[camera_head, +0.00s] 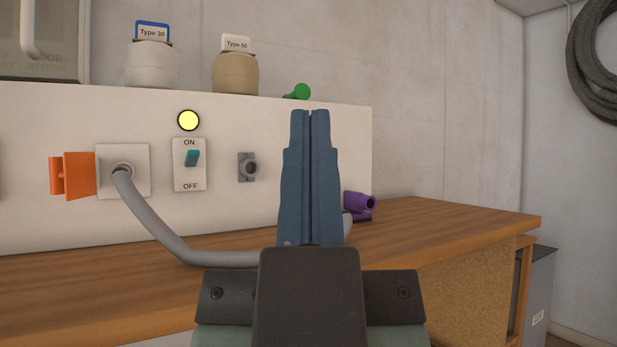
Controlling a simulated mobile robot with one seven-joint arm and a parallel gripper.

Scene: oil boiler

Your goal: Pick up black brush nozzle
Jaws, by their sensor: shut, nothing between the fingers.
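My gripper (310,115) points up in the middle of the view, its two blue fingers shut together with nothing between them. I see no black brush nozzle in this view. My gripper and its dark mount hide part of the panel and bench behind them. A purple nozzle-like piece (360,205) lies on the bench just right of the gripper, partly hidden by it. A grey hose (160,228) runs from a wall socket down behind the gripper.
The wooden bench (470,221) is clear on the right. The white panel (60,215) carries an orange piece (78,176), an ON/OFF switch (191,159) and a grey fitting (248,167). Two labelled containers (152,66) (235,72) and a green piece (298,91) sit on top.

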